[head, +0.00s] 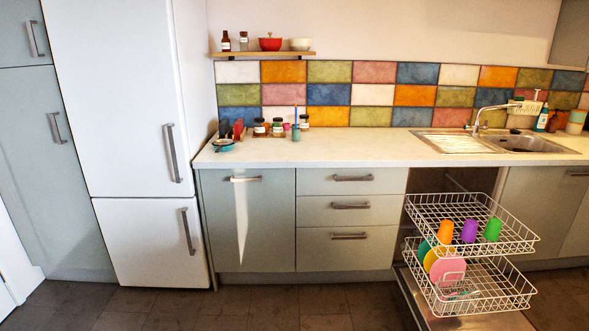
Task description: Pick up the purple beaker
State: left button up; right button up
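The purple beaker (469,231) stands in the upper wire rack (515,243) of the pulled-out dishwasher at the lower right. An orange beaker (445,232) is just to its left and a green beaker (493,229) just to its right. The purple one looks upright, with its lower part partly behind the rack wires. Neither of my grippers is in view.
The lower rack (500,302) holds several coloured plates (447,269). The open dishwasher door (415,300) lies low in front. The worktop (360,148) above is mostly clear, with jars at its left. Bare floor (290,303) lies left of the dishwasher.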

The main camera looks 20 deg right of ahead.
aim_at(469, 234)
jog(key=i+l+z, duration=0.1)
jog(key=i+z, duration=0.3)
jog(key=i, duration=0.55)
jog(key=i+j+z, duration=0.2)
jog(key=i+z, duration=0.25)
jog(key=i, duration=0.5)
jog(key=i+l+z, duration=0.1)
jog(key=i+z, duration=0.5)
jog(key=z, duration=0.25)
jog(key=i+j+z, duration=0.1)
jog(key=i+z, duration=0.3)
jog(key=i+j+z, duration=0.15)
jog(key=z, duration=0.25)
jog(key=i+j+z, duration=0.3)
jog(key=z, duration=0.15)
